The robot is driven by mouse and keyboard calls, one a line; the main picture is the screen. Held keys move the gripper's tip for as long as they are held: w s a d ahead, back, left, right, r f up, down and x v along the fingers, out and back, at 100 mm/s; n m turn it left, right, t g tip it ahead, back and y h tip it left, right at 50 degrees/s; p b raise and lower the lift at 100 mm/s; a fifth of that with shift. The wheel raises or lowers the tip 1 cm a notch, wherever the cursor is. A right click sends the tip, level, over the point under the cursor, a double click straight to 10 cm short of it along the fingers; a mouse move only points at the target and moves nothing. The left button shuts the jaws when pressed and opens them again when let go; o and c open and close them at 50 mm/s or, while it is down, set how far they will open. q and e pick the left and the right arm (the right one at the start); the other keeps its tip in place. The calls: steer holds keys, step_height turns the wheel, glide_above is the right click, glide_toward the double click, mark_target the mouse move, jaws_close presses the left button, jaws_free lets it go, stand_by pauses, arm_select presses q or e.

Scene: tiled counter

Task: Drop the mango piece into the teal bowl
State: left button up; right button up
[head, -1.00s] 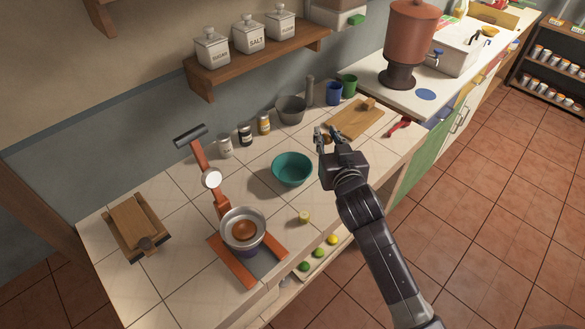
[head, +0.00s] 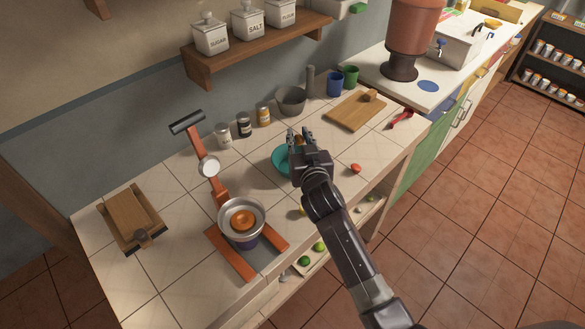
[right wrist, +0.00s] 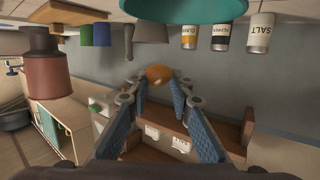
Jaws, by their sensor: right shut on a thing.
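The teal bowl (head: 280,160) stands on the tiled counter, its right part hidden behind my right gripper. My right gripper (head: 300,137) is above the bowl, shut on the mango piece (head: 299,141), a small orange lump at its fingertips. In the right wrist view the mango piece (right wrist: 158,73) sits between the fingertips (right wrist: 160,92). The bowl (right wrist: 185,9) fills the top edge of that upside-down view, close to the piece but apart from it in the picture. My left gripper is not in view.
An orange-framed scale (head: 232,262) with a metal pan (head: 229,234) stands front left. Spice jars (head: 244,125) and a grey mortar (head: 291,101) are behind the bowl. A cutting board (head: 352,112) lies back right. A small red-orange thing (head: 355,168) lies right of my gripper.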

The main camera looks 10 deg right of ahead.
steer(key=shift+f, duration=0.4)
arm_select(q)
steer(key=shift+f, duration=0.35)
arm_select(e)
steer(key=o, duration=0.9)
steer(key=v, duration=1.2)
steer(key=shift+r, duration=0.15)
